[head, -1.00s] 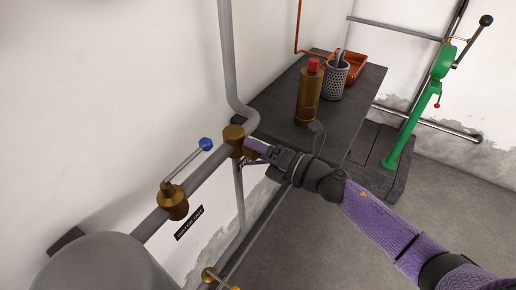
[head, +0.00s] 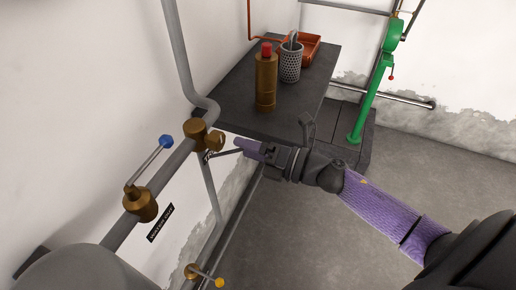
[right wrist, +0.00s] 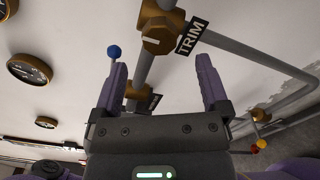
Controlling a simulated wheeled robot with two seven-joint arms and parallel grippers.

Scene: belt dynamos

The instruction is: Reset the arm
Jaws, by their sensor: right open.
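My right arm, with its purple sleeve, comes in from the lower right of the head view. My right gripper (head: 238,150) is open and empty, just right of a brass valve fitting (head: 197,132) on the grey wall pipe. A gap shows between its purple fingers and the fitting's round brass knob (head: 216,140). In the right wrist view, the two fingers (right wrist: 165,78) stand wide apart. The brass valve (right wrist: 163,32) with a "TRIM" label (right wrist: 188,38) shows beyond them. My left gripper is not in view.
A blue-tipped lever (head: 150,164) stands on the pipe at left, with a yellow-tipped valve (head: 193,271) below. A dark bench (head: 226,101) holds a brown bottle (head: 266,82), a perforated cup (head: 290,66) and an orange tray (head: 313,44). A green lever stand (head: 371,97) is behind. Floor at right is clear.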

